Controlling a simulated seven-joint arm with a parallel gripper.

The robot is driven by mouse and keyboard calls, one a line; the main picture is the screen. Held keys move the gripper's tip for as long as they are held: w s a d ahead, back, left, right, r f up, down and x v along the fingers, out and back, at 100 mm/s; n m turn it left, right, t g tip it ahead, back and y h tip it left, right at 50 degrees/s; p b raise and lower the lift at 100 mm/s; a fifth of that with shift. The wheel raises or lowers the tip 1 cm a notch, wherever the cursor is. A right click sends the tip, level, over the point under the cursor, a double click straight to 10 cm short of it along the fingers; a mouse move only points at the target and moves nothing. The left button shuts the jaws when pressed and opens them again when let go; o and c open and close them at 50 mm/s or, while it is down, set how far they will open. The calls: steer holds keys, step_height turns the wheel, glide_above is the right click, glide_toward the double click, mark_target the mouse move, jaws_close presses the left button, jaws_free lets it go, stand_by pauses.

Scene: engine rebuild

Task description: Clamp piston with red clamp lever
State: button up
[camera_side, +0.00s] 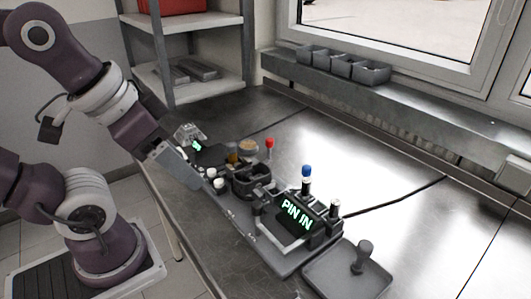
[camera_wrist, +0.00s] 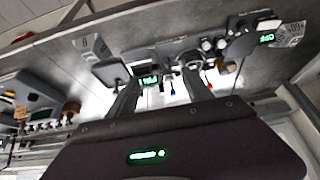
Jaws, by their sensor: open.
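The red clamp lever (camera_side: 269,143) stands upright with a red knob at the back of the workstation. Its red tip also shows in the wrist view (camera_wrist: 207,82), near the right finger. I cannot make out the piston for certain; a dark ring-shaped holder (camera_side: 252,182) sits in the middle of the station, left of the red lever and nearer the front. My gripper (camera_wrist: 161,78) is open and empty, with its two fingers spread apart in the wrist view. In the side view it is left of the station, apart from the red lever, and its fingertips are hard to make out.
A blue-knobbed lever (camera_side: 306,171) stands behind a display (camera_side: 297,214) reading "PIN IN". A tray (camera_side: 327,276) with an upright dark knobbed piece (camera_side: 361,257) is at the front right. White round caps (camera_side: 218,184) stand near my gripper. The bench (camera_side: 390,165) behind is clear.

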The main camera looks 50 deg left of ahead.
stand_by(0.3)
steer(key=shift+c, duration=0.9)
steer(key=w+a+n, duration=0.1)
steer(key=w, duration=0.2)
steer(key=w+a+y, duration=0.1)
steer(key=w, duration=0.2)
steer(key=w+a+r+n, duration=0.1)
steer(key=w, duration=0.3)
steer(key=shift+a+r+n+g, duration=0.1)
steer(key=shift+a+n+g, duration=0.2)
steer(key=shift+a+g, duration=0.1)
steer(key=shift+c, duration=0.9)
steer(key=n+g+y, duration=0.1)
steer(key=n+y, duration=0.1)
steer(key=n, duration=0.3)
glide_toward(270, 139)
steer(key=f, duration=0.2)
steer(key=x, duration=0.6)
steer(key=shift+w+a+f, duration=0.15)
steer(key=shift+w+a, duration=0.2)
steer(key=shift+w+f, duration=0.1)
steer(key=shift+f, duration=0.15)
steer(key=shift+c, duration=0.4)
